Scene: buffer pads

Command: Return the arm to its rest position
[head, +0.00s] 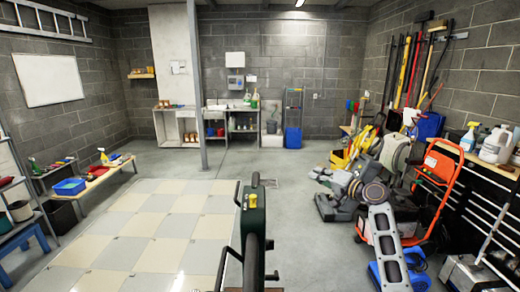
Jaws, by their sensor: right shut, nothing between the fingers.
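My right arm comes up from the lower right of the head view and bends at a grey and white joint. My right gripper (318,174) points left from it, above the grey floor. It is shut, with nothing between its fingers. A dark floor machine base stands behind and below it, so the fingers' outline is partly lost against it. My left gripper is not in view.
A dark green upright handle (254,220) stands at the front middle. An orange-framed machine (441,168) and a blue floor blower (412,277) stand at the right. A bench (100,177) is at the left. Pale checkered tiles (150,225) are clear.

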